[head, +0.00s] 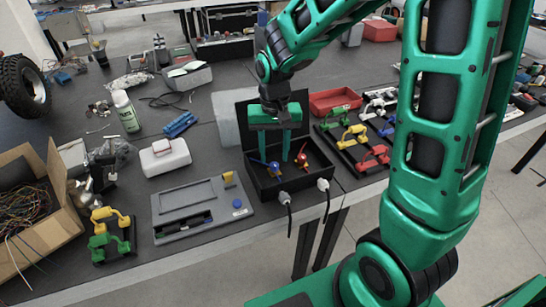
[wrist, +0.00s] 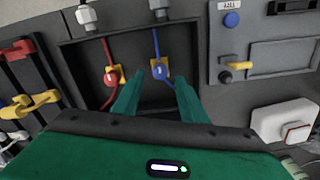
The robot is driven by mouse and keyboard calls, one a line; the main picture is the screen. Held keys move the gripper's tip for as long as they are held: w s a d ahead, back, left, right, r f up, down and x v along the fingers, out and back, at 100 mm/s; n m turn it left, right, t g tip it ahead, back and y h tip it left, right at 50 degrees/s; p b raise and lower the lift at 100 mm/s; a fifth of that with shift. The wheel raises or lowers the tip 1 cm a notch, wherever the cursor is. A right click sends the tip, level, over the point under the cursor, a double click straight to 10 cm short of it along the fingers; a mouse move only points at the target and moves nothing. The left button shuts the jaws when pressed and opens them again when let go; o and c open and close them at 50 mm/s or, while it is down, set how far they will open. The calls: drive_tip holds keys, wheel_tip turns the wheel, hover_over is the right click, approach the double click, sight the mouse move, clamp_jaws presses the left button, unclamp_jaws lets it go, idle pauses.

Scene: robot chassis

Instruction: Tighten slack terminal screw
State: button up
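A black open box (head: 293,187) on the table holds two terminals with round knobs on yellow bases. The blue terminal (head: 273,168) has a blue wire and the red terminal (head: 302,158) a red wire. In the wrist view the blue terminal (wrist: 158,70) is straight ahead of my fingers, and the red terminal (wrist: 111,76) is left of it. My gripper (head: 274,158) points down into the box, fingers apart with nothing between them; it also shows in the wrist view (wrist: 156,82). Contact with the blue terminal is not clear. I cannot tell which screw is slack.
A grey device (head: 198,207) with a blue button lies left of the box. Racks of coloured clamps (head: 355,141) and a red tray (head: 334,101) stand to the right. Two cable connectors (head: 323,185) stick out of the box's front. A white box (head: 165,157) lies further left.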

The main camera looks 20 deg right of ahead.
sight(274, 163)
wheel_tip(274, 163, up, 8)
idle(0.4)
drive_tip(key=shift+d+r, duration=0.1)
drive_tip(key=s+d+m, duration=0.1)
drive_tip(key=s+d, duration=0.7)
drive_tip(key=s, duration=0.4)
drive_tip(key=s+d+r+m, duration=0.1)
drive_tip(key=s+d+m, duration=0.1)
drive_tip(key=s+d, duration=0.7)
drive_tip(key=s, duration=0.3)
drive_tip(key=shift+s, duration=0.15)
drive_tip(key=shift+d, duration=0.1)
